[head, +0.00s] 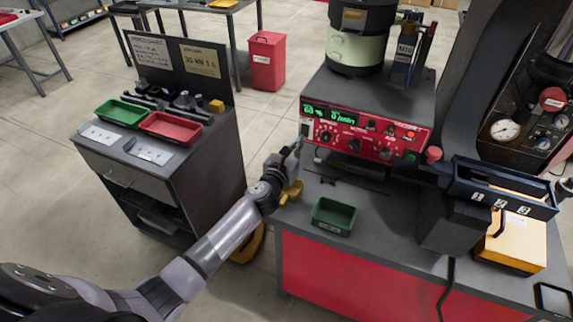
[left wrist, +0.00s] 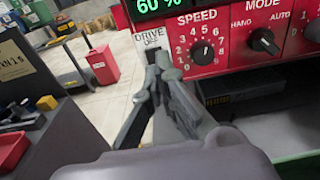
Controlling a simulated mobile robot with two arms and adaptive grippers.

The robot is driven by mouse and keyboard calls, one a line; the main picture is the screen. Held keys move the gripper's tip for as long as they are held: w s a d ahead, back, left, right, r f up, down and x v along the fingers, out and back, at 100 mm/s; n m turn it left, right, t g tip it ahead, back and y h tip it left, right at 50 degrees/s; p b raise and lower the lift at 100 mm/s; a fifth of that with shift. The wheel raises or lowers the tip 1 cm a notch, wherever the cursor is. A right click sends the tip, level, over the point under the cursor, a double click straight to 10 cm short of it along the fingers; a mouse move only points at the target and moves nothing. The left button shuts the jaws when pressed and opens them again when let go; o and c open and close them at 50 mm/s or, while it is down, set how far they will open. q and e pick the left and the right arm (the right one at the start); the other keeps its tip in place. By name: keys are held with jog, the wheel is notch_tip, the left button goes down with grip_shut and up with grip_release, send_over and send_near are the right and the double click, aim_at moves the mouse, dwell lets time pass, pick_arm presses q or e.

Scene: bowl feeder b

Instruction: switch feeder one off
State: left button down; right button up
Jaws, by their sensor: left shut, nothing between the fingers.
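The feeder's red control panel (head: 365,131) faces me below the light green bowl unit (head: 357,48). Its green display reads about 60 % and 0 /min. At its left end is a pale plate marked DRIVE, with OFF below it (left wrist: 152,38). My left gripper (head: 297,149) is shut and empty, its tips at the plate's lower left. In the left wrist view the closed fingertips (left wrist: 160,66) cover the area just below OFF. The drive switch is hidden there, and I cannot tell whether the tips touch it. My right gripper is not in view.
The speed knob (left wrist: 202,51) and mode knob (left wrist: 263,40) sit right of the plate. A green tray (head: 333,216) stands on the bench in front. A red knob (head: 433,154) and a numbered black chute (head: 503,188) are at right. A side cabinet (head: 190,160) stands left.

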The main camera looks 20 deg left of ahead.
pick_arm(q)
jog(key=s, duration=0.7)
jog(key=shift+a+f, duration=0.25)
jog(key=shift+a, duration=0.2)
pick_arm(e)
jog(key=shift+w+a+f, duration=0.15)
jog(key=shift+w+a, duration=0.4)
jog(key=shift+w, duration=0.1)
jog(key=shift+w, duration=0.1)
